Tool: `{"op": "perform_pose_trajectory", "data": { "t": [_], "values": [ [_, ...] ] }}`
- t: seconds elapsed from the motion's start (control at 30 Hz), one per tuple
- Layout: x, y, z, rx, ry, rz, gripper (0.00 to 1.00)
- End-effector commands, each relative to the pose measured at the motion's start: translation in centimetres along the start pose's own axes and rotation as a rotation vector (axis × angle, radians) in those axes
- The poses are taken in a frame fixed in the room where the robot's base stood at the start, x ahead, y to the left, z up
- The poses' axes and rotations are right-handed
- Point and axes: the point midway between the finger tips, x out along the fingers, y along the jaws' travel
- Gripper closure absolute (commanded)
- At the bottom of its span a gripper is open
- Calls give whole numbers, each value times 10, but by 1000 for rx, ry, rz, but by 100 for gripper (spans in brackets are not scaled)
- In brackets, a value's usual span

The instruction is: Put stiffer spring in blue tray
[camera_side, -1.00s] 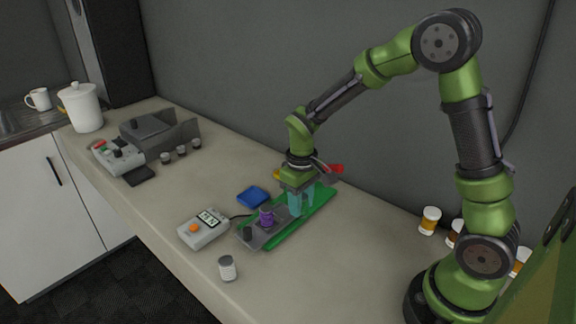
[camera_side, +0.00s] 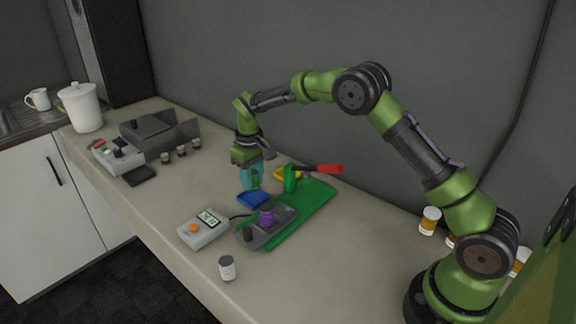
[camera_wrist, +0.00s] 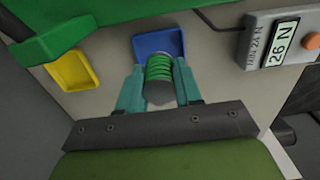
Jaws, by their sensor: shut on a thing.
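My gripper (camera_side: 250,182) is shut on a green spring (camera_wrist: 159,67), which sits between the teal fingers in the wrist view. Only a little of the spring shows in the side view. The blue tray (camera_side: 254,200) lies on the bench just below my gripper. In the wrist view the blue tray (camera_wrist: 145,42) shows behind the spring. The spring appears to be above the tray; I cannot tell the exact gap. A purple piece (camera_side: 267,217) stands on the grey part of the tester.
The green tester board (camera_side: 310,208) with a red-handled lever (camera_side: 325,168) lies right of the tray. A yellow tray (camera_wrist: 72,70) lies beyond it. A force readout (camera_side: 203,228) shows 26 N in the wrist view. A small jar (camera_side: 227,268) stands near the front edge.

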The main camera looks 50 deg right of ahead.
Motion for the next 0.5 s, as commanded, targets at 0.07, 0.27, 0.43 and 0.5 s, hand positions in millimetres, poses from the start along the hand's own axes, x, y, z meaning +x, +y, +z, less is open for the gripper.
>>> {"op": "perform_pose_trajectory", "data": {
  "t": [0.07, 0.27, 0.43, 0.5],
  "values": [
    [1, 0, -5, 0, 2, 1, 97],
    [32, 0, -3, 0, -3, 1, 97],
    [35, 0, -4, 0, 2, 0, 97],
    [35, 0, -4, 0, 2, 0, 97]
  ]
}}
